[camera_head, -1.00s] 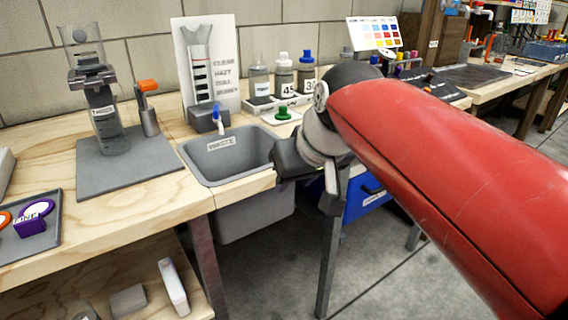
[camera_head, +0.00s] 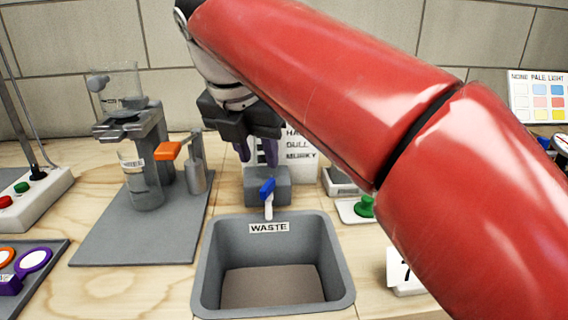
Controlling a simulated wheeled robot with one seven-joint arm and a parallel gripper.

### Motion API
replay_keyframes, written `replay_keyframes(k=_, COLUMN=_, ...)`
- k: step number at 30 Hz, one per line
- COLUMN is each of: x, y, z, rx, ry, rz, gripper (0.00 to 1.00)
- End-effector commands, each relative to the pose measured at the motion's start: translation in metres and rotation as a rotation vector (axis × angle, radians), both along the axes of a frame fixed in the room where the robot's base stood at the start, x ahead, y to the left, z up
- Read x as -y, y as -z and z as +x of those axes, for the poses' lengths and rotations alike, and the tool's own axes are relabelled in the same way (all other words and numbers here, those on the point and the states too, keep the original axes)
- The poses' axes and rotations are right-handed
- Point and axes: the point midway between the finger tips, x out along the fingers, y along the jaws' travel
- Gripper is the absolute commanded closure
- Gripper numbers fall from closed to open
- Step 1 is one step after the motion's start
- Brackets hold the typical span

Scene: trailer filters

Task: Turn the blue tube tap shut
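The blue tube tap (camera_head: 267,188) has a blue handle on a white spout. It stands at the back rim of the grey waste basin (camera_head: 208,262), in front of a grey block (camera_head: 282,190). The blue handle looks tilted. My gripper (camera_head: 257,152) hangs above and behind the tap in the picture, with its fingers pointing down. Two dark fingers show apart with a gap between them, and nothing shows between them. The gripper looks clear of the tap, but the depth between them is hard to judge. My red arm comes in from the right.
A filter stand with a clear beaker (camera_head: 122,88) and an orange lever (camera_head: 167,151) is on a grey mat (camera_head: 125,243) at left. A green knob (camera_head: 364,206) is right of the tap. A lettered board (camera_head: 301,155) is partly hidden behind my gripper.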

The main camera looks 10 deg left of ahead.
Motion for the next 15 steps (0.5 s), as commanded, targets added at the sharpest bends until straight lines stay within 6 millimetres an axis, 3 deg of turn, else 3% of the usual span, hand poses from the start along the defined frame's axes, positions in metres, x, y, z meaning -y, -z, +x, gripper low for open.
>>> replay_keyframes(k=5, x=-0.001, y=0.014, z=0.005, rx=-0.003, ry=-0.025, rz=-0.014, gripper=0.67)
replay_keyframes(k=15, x=0.004, y=0.062, z=0.024, rx=-0.002, ry=-0.022, rz=-0.011, gripper=0.67)
